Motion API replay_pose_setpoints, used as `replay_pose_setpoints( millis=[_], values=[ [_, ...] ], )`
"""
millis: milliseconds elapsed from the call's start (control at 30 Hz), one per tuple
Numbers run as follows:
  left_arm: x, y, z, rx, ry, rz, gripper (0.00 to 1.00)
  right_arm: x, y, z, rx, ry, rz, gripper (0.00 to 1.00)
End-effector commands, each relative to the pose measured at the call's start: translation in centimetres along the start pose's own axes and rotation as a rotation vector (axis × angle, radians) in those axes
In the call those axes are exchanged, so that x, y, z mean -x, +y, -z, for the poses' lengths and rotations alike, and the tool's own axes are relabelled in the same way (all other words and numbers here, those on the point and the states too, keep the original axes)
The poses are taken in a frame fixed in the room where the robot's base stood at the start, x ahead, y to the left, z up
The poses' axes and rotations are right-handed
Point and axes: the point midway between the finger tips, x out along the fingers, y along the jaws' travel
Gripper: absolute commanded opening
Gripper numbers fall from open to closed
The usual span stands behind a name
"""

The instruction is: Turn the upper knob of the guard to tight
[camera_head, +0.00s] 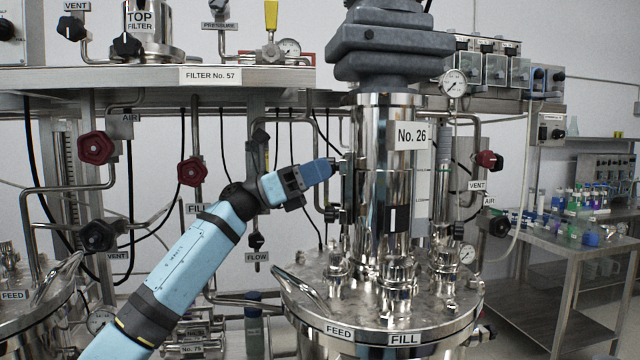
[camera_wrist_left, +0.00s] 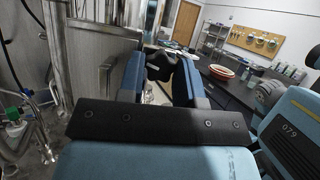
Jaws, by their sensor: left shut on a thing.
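The guard (camera_head: 348,190) is a narrow upright fitting on the left side of the shiny metal column marked No. 26 (camera_head: 375,135). Its upper knob is mostly hidden behind my left gripper (camera_head: 332,168) in the head view. In the left wrist view, the black upper knob (camera_wrist_left: 166,64) sits between the blue fingers of my left gripper (camera_wrist_left: 160,75), which is shut on it. The lower knob (camera_head: 331,214) is black and stands free below the gripper. The knob's turn position cannot be read. My right gripper is not in view.
The column stands on a round metal lid (camera_head: 440,300) with clamps and FEED and FILL labels. A shelf marked FILTER No. 57 (camera_head: 210,76) runs above my left arm. Red valve knobs (camera_head: 192,171) and pipes stand behind it. A steel table (camera_head: 570,240) with bottles is at right.

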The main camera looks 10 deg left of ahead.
Motion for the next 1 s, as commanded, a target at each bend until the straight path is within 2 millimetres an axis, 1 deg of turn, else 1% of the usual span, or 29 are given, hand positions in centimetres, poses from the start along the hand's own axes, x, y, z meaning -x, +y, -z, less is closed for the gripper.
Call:
replay_pose_setpoints(
  millis=[200,467,500,567,600,867,1000],
  values=[
    [0.03,0.02,0.03,-0.014,0.001,0.005,0.09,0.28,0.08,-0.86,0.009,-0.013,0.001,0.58],
    [0.02,0.02,0.01,-0.013,0.001,0.005,0.09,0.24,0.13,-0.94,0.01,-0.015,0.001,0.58],
    [0.02,0.02,0.01,-0.013,0.001,0.005,0.41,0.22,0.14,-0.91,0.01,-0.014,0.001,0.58],
    [0.02,0.02,0.01,-0.013,0.001,0.005,0.55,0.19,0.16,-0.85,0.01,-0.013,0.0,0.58],
    [0.02,0.02,0.01,-0.013,0.001,0.005,0.58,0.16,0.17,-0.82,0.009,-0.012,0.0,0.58],
    [0.08,0.02,0.01,-0.013,0.001,0.005,0.58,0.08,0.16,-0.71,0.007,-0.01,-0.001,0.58],
    [0.87,0.05,0.03,-0.013,0.001,0.004,0.58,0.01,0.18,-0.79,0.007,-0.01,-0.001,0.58]
  ],
)
